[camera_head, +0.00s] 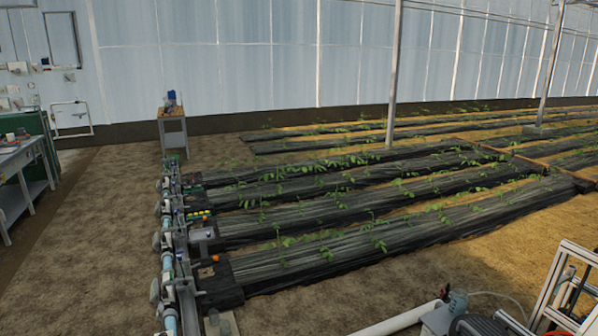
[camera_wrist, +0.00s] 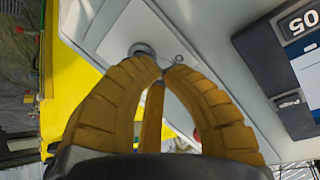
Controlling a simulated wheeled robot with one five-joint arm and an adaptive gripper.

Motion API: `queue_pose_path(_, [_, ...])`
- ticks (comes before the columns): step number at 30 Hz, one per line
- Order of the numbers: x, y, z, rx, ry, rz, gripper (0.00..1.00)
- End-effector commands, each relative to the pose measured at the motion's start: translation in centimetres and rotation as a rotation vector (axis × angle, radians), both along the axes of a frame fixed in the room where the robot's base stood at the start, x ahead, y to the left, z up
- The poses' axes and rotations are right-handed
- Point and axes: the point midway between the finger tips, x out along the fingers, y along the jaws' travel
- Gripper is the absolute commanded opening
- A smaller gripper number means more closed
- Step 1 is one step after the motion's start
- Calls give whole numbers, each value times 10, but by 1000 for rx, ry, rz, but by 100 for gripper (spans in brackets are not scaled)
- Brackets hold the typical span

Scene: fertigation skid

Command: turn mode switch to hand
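In the camera_wrist view, my gripper (camera_wrist: 163,72) has its yellow-brown fingers brought together at the tips, with nothing visible held between them. A round grey knob (camera_wrist: 141,48) sits on a pale plate (camera_wrist: 125,22) just beyond the fingertips, partly covered by the left finger. I cannot tell whether the tips touch it. No label or pointer on it is readable, so I cannot confirm it is the mode switch or read its position. A small ring-like part (camera_wrist: 180,59) shows to its right. My gripper is not in the camera_head view.
A dark controller marked "05" (camera_wrist: 283,72) is to the right in the camera_wrist view. A yellow surface (camera_wrist: 60,85) is at left. The camera_head view shows planted rows (camera_head: 330,215), a workbench (camera_head: 22,160), and a metal frame (camera_head: 560,285) with a pump (camera_head: 457,302) at lower right.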

Motion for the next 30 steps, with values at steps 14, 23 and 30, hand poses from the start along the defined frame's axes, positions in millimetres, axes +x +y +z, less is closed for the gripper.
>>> queue_pose_path(14, [6,-2,4,1,-4,3,0])
queue_pose_path(23, [6,-1,4,0,-8,-3,0])
queue_pose_path(30, [4,7,8,1,-77,-96,0])
